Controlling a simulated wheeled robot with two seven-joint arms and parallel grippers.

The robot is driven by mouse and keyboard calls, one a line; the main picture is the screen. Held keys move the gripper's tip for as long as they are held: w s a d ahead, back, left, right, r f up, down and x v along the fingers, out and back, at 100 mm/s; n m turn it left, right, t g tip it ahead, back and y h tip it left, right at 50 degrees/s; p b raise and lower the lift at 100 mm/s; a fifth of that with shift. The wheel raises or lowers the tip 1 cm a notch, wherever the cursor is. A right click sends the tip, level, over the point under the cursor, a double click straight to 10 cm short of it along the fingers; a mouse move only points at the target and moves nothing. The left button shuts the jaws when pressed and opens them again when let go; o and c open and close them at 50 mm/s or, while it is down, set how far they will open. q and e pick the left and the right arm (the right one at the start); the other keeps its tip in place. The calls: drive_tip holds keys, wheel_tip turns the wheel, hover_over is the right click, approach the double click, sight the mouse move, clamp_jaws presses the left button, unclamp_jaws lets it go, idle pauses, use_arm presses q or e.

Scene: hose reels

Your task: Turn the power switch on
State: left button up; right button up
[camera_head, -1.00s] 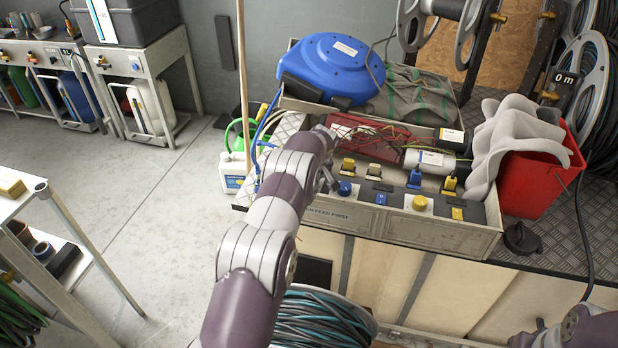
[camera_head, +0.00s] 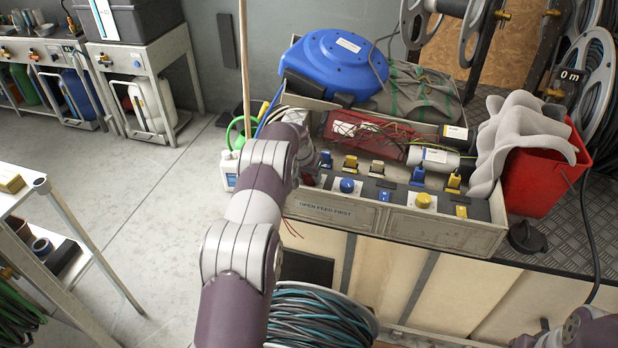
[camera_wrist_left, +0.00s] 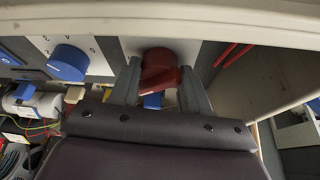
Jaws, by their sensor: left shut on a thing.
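A red rotary switch (camera_wrist_left: 158,62) sits on a white plate on the control panel, between the two fingers of my left gripper (camera_wrist_left: 160,88) in the left wrist view. The fingers are shut on the red switch. A blue part shows just below it. In the head view my left wrist is at the panel's left end and mostly hides the switch. A blue knob (camera_wrist_left: 68,62) on a marked white plate is beside it; it also shows in the head view (camera_head: 347,186). My right gripper is not in view.
The panel front (camera_head: 325,211) reads "OPEN FEED FIRST". A yellow knob (camera_head: 423,200), blue and yellow plugs and a red wired box (camera_head: 365,135) crowd the bench. A red bucket (camera_head: 535,185) holds grey cloth. A hose coil (camera_head: 318,318) lies below; open floor is left.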

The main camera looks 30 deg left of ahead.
use_arm(q)
drive_tip(key=shift+w+a+r+m+h+b, duration=0.15)
drive_tip(key=shift+m+b, duration=0.15)
drive_tip(key=shift+m, duration=0.2)
drive_tip(key=shift+w+r+m+h+b, duration=0.15)
drive_tip(key=shift+m+b, duration=0.1)
drive_tip(key=shift+m, duration=0.65)
drive_tip(key=shift+r+m+h, duration=0.15)
drive_tip(key=shift+m+h, duration=0.15)
drive_tip(key=shift+m, duration=0.1)
drive_tip(key=m+h+p, duration=0.1)
drive_tip(key=m+p, duration=0.2)
drive_tip(key=p, duration=0.2)
drive_tip(key=shift+r+p, duration=0.15)
drive_tip(key=shift+p, duration=0.15)
drive_tip(key=shift+f+m+p, duration=0.3)
drive_tip(key=shift+p, duration=0.4)
